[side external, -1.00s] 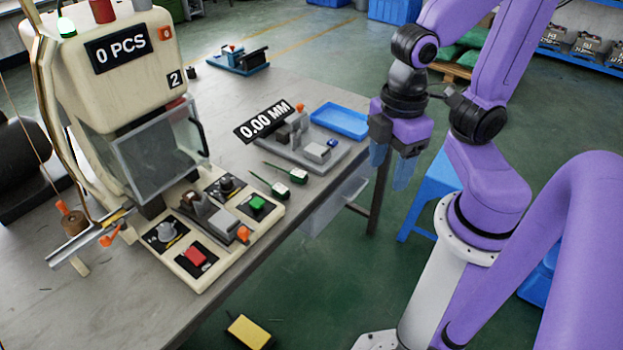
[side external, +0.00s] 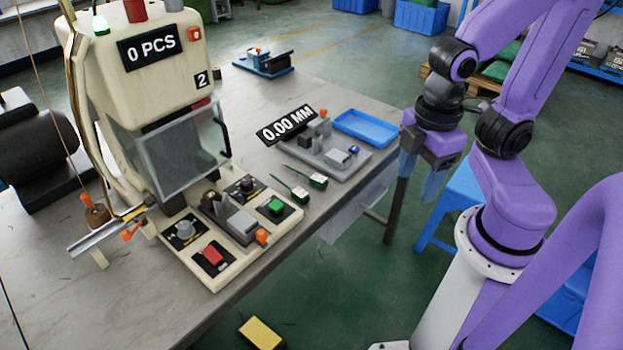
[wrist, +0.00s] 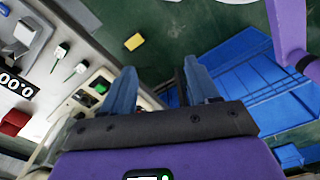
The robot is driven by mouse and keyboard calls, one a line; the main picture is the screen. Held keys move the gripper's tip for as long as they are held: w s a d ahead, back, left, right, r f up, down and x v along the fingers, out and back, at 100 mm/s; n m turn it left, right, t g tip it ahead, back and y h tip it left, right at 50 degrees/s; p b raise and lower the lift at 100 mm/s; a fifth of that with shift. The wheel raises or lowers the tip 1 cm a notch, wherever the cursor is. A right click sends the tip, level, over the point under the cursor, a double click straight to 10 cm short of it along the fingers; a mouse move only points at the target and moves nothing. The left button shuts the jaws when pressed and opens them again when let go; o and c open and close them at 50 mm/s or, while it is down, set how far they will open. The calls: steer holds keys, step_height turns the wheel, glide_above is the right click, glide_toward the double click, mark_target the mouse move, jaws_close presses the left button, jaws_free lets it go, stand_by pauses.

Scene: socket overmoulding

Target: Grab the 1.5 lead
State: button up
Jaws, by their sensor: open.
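Two thin dark green leads with green-and-white ends lie side by side on the grey table: one end is farther back (side external: 318,181) and one nearer (side external: 300,194). Both also show at the upper left of the wrist view, one (wrist: 61,51) higher and one (wrist: 80,68) lower. I cannot read a size on either, so I cannot tell which is the 1.5 lead. My gripper (side external: 418,174) hangs to the right of the table edge, apart from the leads. Its blue fingers (wrist: 161,88) are open and empty in the wrist view.
A measuring fixture (side external: 333,158) reading 0.00 MM and a blue tray (side external: 366,127) stand behind the leads. The moulding machine (side external: 150,85), reading 0 PCS, stands left with its control panel in front. A blue stool (side external: 462,195) is behind my arm. A yellow block (side external: 260,333) is on the floor.

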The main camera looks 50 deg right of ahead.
mark_target(321, 179)
steer(key=shift+o, duration=0.2)
steer(key=shift+a, duration=0.1)
stand_by(0.4)
